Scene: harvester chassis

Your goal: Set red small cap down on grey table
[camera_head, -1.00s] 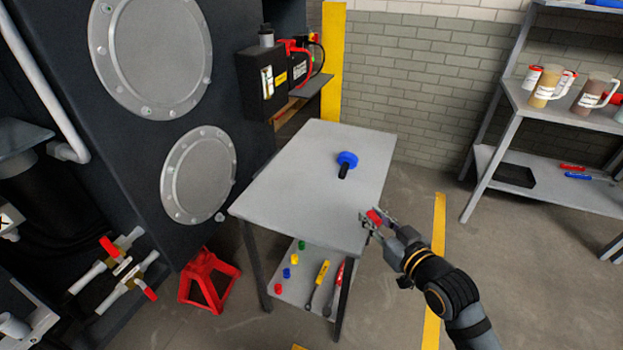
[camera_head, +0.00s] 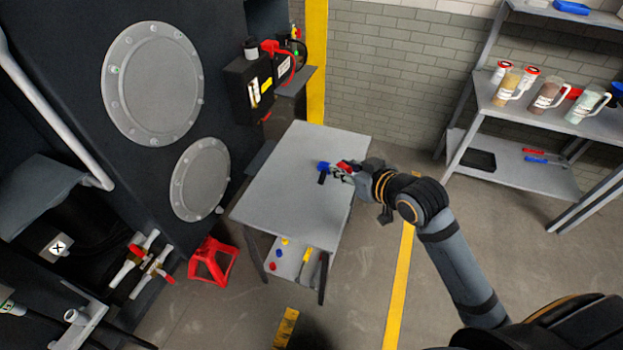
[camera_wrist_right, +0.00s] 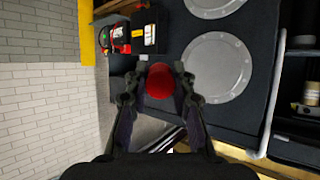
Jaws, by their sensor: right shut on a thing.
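The red small cap (camera_head: 343,165) is held between the fingertips of my right gripper (camera_head: 347,171), at the right side of the grey table (camera_head: 285,195) in the head view. The cap shows round and red between the two fingers in the right wrist view (camera_wrist_right: 160,81). My right gripper is shut on it. I cannot tell from these frames whether the cap touches the tabletop. My left gripper is not in view.
A blue-headed object with a black handle (camera_head: 322,168) is on the tabletop just left of the gripper. The rest of the tabletop is clear. A red jack stand (camera_head: 212,262) is on the floor at left. Shelves with jugs (camera_head: 548,95) stand at right.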

